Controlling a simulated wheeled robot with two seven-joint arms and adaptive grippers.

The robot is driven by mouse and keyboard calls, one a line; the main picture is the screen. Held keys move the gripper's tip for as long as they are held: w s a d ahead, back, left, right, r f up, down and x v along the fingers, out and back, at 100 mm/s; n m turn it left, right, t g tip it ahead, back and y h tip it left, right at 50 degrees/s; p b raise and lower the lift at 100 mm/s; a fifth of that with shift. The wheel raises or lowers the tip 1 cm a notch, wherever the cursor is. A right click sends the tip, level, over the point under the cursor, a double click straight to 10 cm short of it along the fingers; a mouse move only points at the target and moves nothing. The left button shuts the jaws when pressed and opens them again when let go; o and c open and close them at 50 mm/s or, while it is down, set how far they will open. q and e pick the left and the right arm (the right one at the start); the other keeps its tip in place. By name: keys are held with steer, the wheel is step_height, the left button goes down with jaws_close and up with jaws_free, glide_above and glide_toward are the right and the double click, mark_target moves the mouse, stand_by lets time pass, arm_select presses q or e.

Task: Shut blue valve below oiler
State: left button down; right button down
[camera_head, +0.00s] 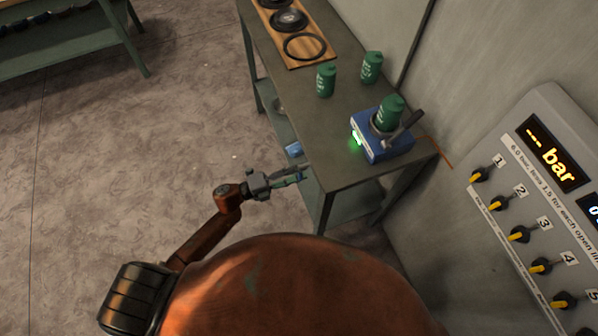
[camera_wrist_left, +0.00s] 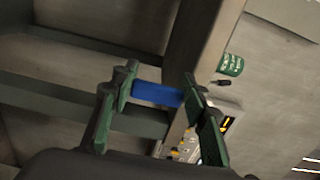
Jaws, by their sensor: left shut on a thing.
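My left gripper (camera_head: 287,178) is low beside the near left edge of the grey-green table. In the left wrist view its two green fingers (camera_wrist_left: 162,95) stand apart, with a plain blue piece (camera_wrist_left: 158,93) spanning the gap between them. The gripper is shut on this blue piece. I cannot tell from its visible part whether it is the blue valve. I cannot make out an oiler in either view. My right gripper is not in view.
The table (camera_head: 340,165) carries green cans (camera_head: 326,80), a blue device (camera_head: 380,140) with a green light, and a wooden board (camera_head: 303,58). A blue item (camera_head: 294,149) shows on the lower shelf. A wall panel (camera_head: 540,190) with yellow-marked knobs stands right.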

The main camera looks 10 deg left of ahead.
arm_select(q)
steer(key=c, duration=1.1)
jaws_free()
steer(key=v, duration=1.2)
steer(key=w+a+f+n+t+y, duration=0.1)
steer(key=a+f+n+y, duration=0.4)
steer(key=f, duration=0.5)
steer(key=w+a+f+n+t+y, duration=0.15)
steer(key=a+f+n+y, duration=0.25)
steer(key=a+f+n, duration=0.45)
steer(key=s+a+f+n+g+y, duration=0.1)
steer(key=s+a+f+n+y, duration=0.1)
steer(key=s+f, duration=0.45)
steer(key=s+a+f+n+g+y, duration=0.2)
steer(key=s+f+n, duration=0.1)
steer(key=f, duration=0.7)
steer(key=s+f+n+g+y, duration=0.2)
steer(key=s+f+n+g, duration=0.2)
steer(key=s+f, duration=0.9)
steer(key=s+d+f+n+g, duration=0.2)
steer(key=s+f, duration=0.1)
steer(key=s, duration=0.8)
steer(key=s+d+f+n+g, duration=0.3)
steer(key=s, duration=0.9)
steer(key=shift+f, duration=0.25)
